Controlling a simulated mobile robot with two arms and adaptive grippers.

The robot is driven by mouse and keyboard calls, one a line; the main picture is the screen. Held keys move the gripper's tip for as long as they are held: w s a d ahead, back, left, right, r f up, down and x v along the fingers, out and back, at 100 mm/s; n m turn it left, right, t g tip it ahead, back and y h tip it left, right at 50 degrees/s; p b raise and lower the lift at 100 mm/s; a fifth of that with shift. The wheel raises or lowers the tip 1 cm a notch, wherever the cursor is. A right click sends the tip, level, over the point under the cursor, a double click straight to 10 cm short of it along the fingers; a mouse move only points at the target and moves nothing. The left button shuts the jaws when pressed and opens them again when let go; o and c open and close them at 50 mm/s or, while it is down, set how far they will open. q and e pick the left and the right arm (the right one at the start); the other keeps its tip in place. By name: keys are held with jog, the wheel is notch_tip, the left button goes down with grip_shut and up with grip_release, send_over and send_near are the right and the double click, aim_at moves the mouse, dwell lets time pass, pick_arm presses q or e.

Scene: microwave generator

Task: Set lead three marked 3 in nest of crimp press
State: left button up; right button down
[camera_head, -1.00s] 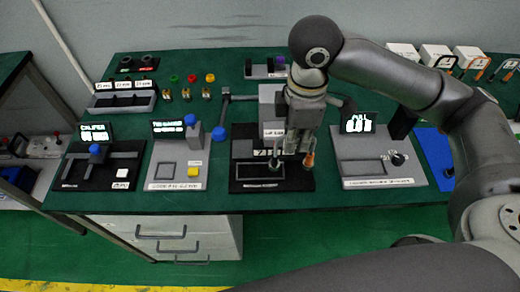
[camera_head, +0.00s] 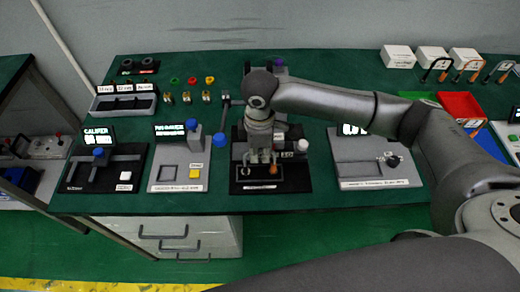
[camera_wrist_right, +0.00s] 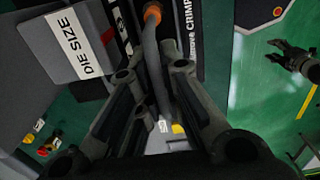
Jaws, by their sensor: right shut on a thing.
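The crimp press (camera_head: 240,184) stands at the front middle of the bench, a dark base with a grey block behind. My right gripper (camera_head: 263,170) is over it and hides much of its middle. The right wrist view shows the fingers (camera_wrist_right: 153,72) on either side of a grey lead (camera_wrist_right: 150,55) with an orange end (camera_wrist_right: 152,14). The lead's marking is not readable, and the nest is hidden. A dark gripper (camera_wrist_right: 290,58), apparently my left, shows in the right wrist view; its jaws are unclear.
A station with a yellow button (camera_head: 195,173) stands left of the press, and the pull tester (camera_head: 372,172) stands right, its display partly covered by my arm. A blue-knobbed lever (camera_head: 220,138) is close at the left. Several hooked leads (camera_head: 468,66) stand at the back right.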

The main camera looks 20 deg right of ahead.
jog(key=shift+f, duration=0.15)
jog(key=c, duration=1.6)
grip_release()
jog(key=shift+o, duration=0.2)
notch_tip(320, 180, up, 12)
jog(key=b, duration=0.2)
jog(key=shift+r, duration=0.2)
